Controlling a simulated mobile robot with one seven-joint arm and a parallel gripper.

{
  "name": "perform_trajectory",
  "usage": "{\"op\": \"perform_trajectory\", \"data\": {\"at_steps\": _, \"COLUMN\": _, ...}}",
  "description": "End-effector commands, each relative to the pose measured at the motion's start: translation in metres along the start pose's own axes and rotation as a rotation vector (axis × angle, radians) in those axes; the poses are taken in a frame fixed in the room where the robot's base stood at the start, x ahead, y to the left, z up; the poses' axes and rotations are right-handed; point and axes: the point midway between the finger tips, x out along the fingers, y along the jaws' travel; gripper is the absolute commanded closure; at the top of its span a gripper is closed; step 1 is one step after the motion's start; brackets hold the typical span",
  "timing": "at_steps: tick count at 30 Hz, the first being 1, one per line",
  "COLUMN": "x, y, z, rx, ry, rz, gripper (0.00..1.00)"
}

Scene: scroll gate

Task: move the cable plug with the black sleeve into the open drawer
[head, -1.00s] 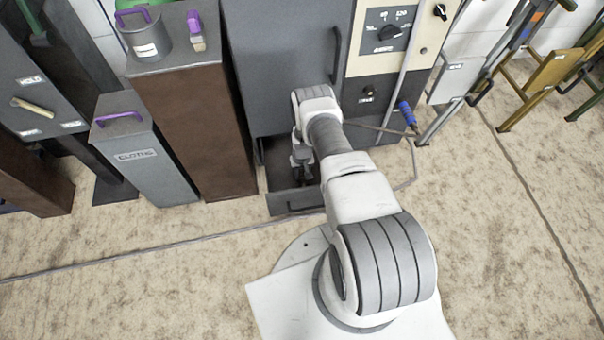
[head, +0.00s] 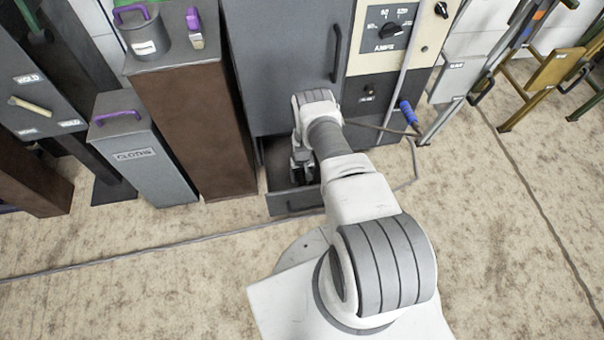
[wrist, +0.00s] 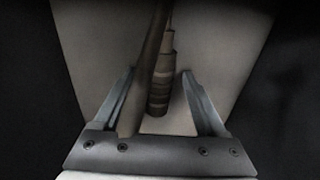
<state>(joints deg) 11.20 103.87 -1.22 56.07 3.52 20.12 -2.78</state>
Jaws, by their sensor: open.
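The open drawer (head: 292,201) sticks out at the foot of the grey cabinet in the head view. My gripper (head: 302,172) is over the drawer, mostly covered by my arm. In the wrist view my gripper (wrist: 158,74) is open, with a finger at each side. A dark, stepped plug (wrist: 159,92) with a ribbed sleeve shows between the fingers, with gaps at both sides. A brownish strip, perhaps its cable, runs along its left. It lies before a pale surface with dark areas around it. The plug is hidden in the head view.
A blue-handled plug (head: 408,112) stands out at the right by a grey cable. A brown column (head: 195,130) and a grey bin (head: 145,160) stand left of the drawer. The cabinet door handle (head: 337,53) is above. The carpet in front is mostly clear.

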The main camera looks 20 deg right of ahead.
Motion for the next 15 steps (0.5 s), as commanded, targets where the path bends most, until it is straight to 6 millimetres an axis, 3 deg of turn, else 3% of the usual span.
{"op": "perform_trajectory", "data": {"at_steps": 5, "x": -0.021, "y": 0.0, "z": -0.001, "rx": 0.0, "ry": 0.002, "rz": 0.0, "gripper": 0.27}}
{"op": "perform_trajectory", "data": {"at_steps": 15, "x": -0.103, "y": 0.0, "z": -0.002, "rx": 0.0, "ry": 0.002, "rz": 0.0, "gripper": 0.27}}
